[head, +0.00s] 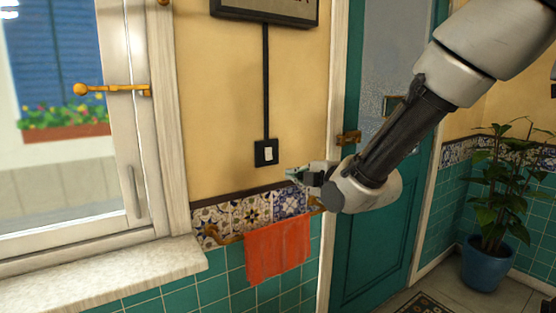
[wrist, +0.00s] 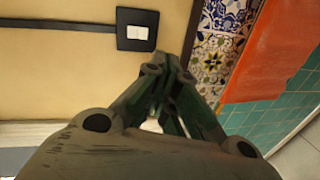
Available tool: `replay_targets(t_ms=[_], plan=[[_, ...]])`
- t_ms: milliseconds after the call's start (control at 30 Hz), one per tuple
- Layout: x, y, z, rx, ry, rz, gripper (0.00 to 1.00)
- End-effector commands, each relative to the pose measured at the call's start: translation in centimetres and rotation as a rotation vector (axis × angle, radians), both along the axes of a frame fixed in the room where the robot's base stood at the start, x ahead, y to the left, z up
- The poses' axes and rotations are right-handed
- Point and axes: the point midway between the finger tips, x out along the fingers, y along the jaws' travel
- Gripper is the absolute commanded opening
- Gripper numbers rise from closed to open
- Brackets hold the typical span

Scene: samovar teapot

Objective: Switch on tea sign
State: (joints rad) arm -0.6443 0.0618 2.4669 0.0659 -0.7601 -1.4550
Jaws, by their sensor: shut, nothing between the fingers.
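A black wall switch (head: 266,152) with a white rocker sits on the yellow wall. A black conduit (head: 265,80) runs up from it to a dark-framed sign (head: 266,8), which is cut off by the top edge, so its face is mostly hidden. My gripper (head: 290,173) is shut and empty, a little below and to the right of the switch. In the wrist view the switch (wrist: 137,30) shows beyond and to the left of the closed fingertips (wrist: 163,60). The fingers appear apart from the switch. The exact distance to the wall is hard to tell.
An orange towel (head: 277,248) hangs on a brass rail (head: 222,238) below the patterned tiles. A window (head: 70,120) with a stone sill (head: 95,268) is at left. A teal door (head: 375,235) stands behind my arm. A potted plant (head: 487,262) is at right.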

Motion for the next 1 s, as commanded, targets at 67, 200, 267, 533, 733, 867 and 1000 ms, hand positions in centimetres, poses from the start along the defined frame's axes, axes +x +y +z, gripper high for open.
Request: replay_targets(t_ms=[67, 200, 267, 533, 733, 867, 1000], plan=[[0.2, 0.1, 1.1, -0.023, -0.07, 0.008, 0.0], [0.3, 0.1, 1.8, -0.067, -0.141, 0.018, 0.0], [0.3, 0.1, 1.9, -0.08, -0.149, 0.02, 0.0], [0.3, 0.1, 1.8, -0.084, -0.151, 0.021, 0.0], [1.1, 0.6, 1.7, -0.084, -0.15, 0.021, 0.0], [2.9, 1.8, 1.3, -0.084, -0.148, 0.021, 0.0], [5.4, 3.5, 1.0, -0.084, -0.148, 0.021, 0.0]])
